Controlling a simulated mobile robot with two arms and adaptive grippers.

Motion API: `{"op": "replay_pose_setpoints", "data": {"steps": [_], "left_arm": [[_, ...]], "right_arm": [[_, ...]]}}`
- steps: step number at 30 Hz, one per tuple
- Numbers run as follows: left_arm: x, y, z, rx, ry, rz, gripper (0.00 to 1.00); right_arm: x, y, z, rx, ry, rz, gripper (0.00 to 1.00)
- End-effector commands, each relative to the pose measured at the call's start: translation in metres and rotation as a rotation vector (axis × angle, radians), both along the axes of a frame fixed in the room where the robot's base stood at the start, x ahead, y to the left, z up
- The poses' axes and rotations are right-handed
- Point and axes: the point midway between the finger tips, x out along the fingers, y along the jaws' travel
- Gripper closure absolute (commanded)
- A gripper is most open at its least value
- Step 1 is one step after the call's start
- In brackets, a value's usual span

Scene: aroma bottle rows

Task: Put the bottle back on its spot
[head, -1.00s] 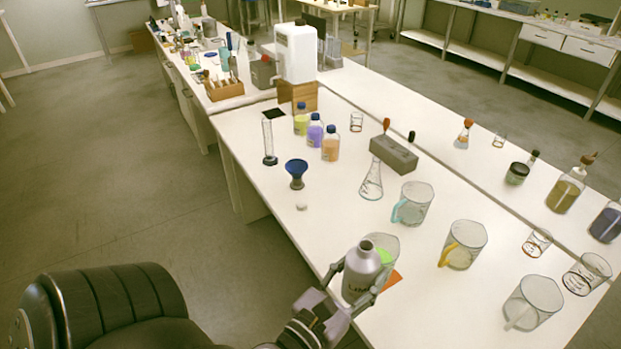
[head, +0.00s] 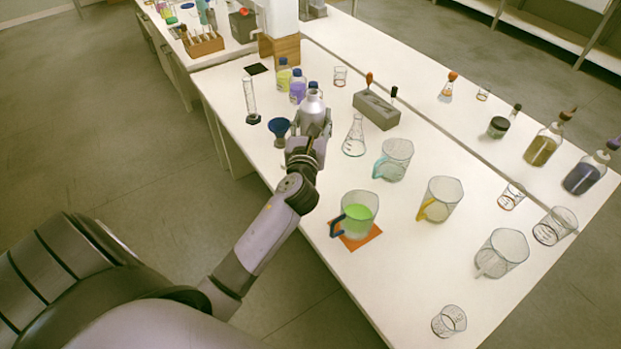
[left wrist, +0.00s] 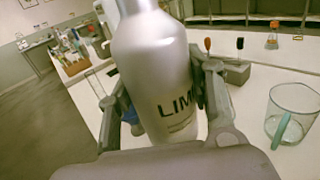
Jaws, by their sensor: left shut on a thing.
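My left gripper (head: 309,128) is shut on a silver-grey bottle (head: 312,106), upright or nearly so over the table's left part. In the left wrist view the bottle (left wrist: 158,70) fills the middle, with its lettering beginning "LIM" and a finger on each side. I cannot tell whether its base touches the table. Behind it stand blue-capped bottles, one yellow-green (head: 284,77) and one purple (head: 297,90); another is mostly hidden by the held bottle. A dark square (head: 256,69) lies bare on the table left of them. My right gripper is not in view.
A blue funnel-shaped vessel (head: 279,128) and a measuring cylinder (head: 249,100) stand left of the held bottle. A conical flask (head: 355,138) and a grey block (head: 376,110) are to its right. A green-filled jug (head: 358,212) stands on an orange square (head: 361,241) nearer me.

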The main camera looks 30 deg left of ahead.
Motion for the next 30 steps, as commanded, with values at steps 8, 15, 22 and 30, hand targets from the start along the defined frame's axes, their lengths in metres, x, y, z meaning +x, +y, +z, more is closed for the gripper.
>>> {"op": "replay_pose_setpoints", "data": {"steps": [8,15,22,30], "left_arm": [[0.021,0.018,-0.004,-0.013,0.004,0.046,0.92],[0.021,0.017,-0.070,-0.013,0.005,0.046,0.92],[0.021,0.017,-0.128,-0.011,0.003,0.044,0.92],[0.021,0.017,-0.150,-0.010,0.001,0.044,0.92]], "right_arm": [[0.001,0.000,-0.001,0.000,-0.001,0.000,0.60],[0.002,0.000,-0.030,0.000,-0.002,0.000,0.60],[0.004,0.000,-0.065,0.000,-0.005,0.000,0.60],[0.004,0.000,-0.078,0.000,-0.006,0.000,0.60]]}}
